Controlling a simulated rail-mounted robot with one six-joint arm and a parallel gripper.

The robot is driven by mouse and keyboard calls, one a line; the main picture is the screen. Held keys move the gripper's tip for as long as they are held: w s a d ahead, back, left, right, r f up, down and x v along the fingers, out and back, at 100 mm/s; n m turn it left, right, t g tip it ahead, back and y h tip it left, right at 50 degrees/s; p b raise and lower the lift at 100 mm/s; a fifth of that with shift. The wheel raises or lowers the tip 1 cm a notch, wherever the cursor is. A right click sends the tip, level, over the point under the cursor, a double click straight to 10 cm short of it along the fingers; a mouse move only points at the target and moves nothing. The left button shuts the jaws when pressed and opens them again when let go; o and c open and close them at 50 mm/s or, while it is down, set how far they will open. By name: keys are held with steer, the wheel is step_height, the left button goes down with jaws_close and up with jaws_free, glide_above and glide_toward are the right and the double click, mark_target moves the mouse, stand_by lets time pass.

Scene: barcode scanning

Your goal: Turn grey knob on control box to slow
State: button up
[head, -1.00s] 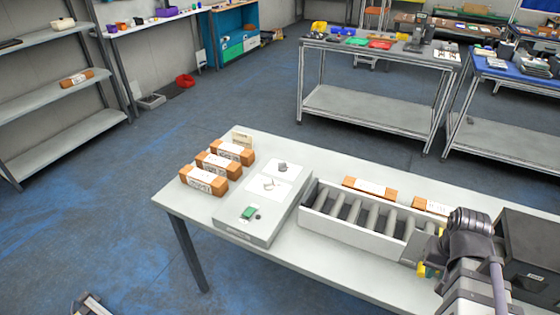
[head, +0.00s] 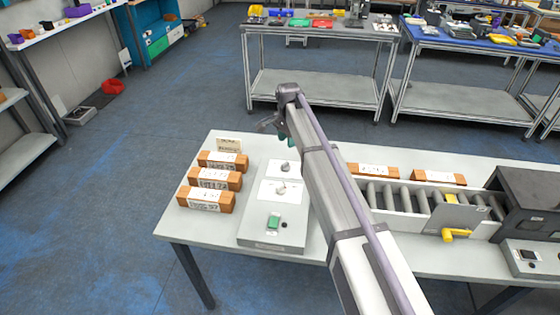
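The control box (head: 258,238) is a flat light grey box on the near table. Its top has two white panels, each bearing a small grey knob: a middle knob (head: 281,189) and a far knob (head: 287,167). A green button (head: 274,221) and a small dark knob (head: 285,225) are at its near end. The panel labels and pointer directions are too small to read. My arm reaches up past the box's right side. My gripper end (head: 268,124) is seen small beyond the box's far end, apart from the knobs; its fingers are not clear.
Several labelled orange-brown packages (head: 207,200) stand left of the box. A roller conveyor (head: 400,207) with a yellow handle (head: 457,235) lies to the right, before a dark machine (head: 532,205). A second small panel box (head: 527,257) is at far right. Open floor lies beyond.

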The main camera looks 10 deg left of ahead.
mark_target(285, 163)
steer(key=f+b, duration=1.1)
steer(key=shift+a+f, duration=0.1)
steer(key=shift+a, duration=0.2)
steer(key=shift+r, duration=0.2)
jaws_close()
